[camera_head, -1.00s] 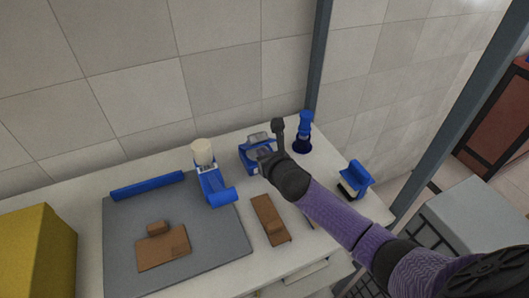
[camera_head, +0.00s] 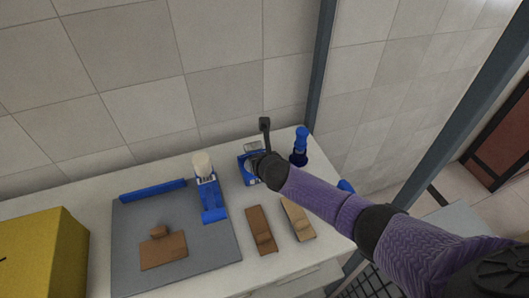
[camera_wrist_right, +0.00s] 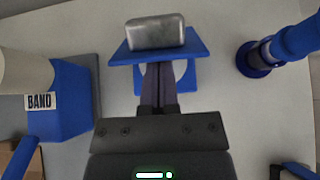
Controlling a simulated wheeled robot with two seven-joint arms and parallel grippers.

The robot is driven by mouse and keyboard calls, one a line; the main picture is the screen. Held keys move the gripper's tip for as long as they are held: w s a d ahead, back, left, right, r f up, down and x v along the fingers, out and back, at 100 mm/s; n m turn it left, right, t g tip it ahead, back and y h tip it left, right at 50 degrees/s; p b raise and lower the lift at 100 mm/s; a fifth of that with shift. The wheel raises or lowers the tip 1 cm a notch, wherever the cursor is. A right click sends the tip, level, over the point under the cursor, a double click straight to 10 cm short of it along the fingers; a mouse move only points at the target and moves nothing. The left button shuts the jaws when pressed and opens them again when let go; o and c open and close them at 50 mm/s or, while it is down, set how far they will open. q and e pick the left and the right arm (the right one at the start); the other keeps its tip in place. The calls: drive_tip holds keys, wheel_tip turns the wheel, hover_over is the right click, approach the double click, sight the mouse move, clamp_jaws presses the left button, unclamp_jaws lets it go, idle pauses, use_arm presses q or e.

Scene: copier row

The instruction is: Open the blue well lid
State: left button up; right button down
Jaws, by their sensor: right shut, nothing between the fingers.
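The blue well (camera_head: 243,166) stands at the back of the white table, partly hidden behind my right arm. A grey metallic piece (camera_head: 253,147) shows at its top. In the right wrist view, a flat blue plate (camera_wrist_right: 196,47) carries a grey metal block (camera_wrist_right: 155,32), and part of a blue round shape shows beneath it. My right gripper (camera_wrist_right: 158,72) is shut and empty, its fingertips at the plate's near edge; I cannot tell whether they touch it. In the head view, my right gripper (camera_head: 256,166) is at the well, mostly hidden. My left gripper is out of view.
A blue stand with a cream top (camera_head: 203,165) is left of the well; a blue bottle-like piece (camera_head: 300,148) is right of it. Brown (camera_head: 260,230) and tan (camera_head: 297,218) blocks lie in front. A grey mat (camera_head: 210,250) and yellow box (camera_head: 45,250) are left.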

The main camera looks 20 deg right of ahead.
sight(253, 144)
drive_tip(key=shift+w+r+p, duration=0.25)
drive_tip(key=shift+r+p, duration=0.05)
drive_tip(key=shift+r, duration=0.3)
drive_tip(key=shift+w+r, duration=0.3)
drive_tip(key=shift+w, duration=0.2)
drive_tip(key=shift+w+r+p, duration=0.25)
drive_tip(key=shift+w+p, duration=0.05)
drive_tip(key=shift+w, duration=0.15)
drive_tip(key=shift+w+r, duration=0.2)
drive_tip(key=shift+w, duration=0.3)
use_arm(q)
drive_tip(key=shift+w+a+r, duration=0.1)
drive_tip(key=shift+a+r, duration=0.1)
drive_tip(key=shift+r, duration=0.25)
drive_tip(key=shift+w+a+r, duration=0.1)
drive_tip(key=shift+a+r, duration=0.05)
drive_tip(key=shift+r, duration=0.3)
use_arm(e)
drive_tip(key=shift+w+r, duration=0.15)
drive_tip(key=shift+w, duration=0.1)
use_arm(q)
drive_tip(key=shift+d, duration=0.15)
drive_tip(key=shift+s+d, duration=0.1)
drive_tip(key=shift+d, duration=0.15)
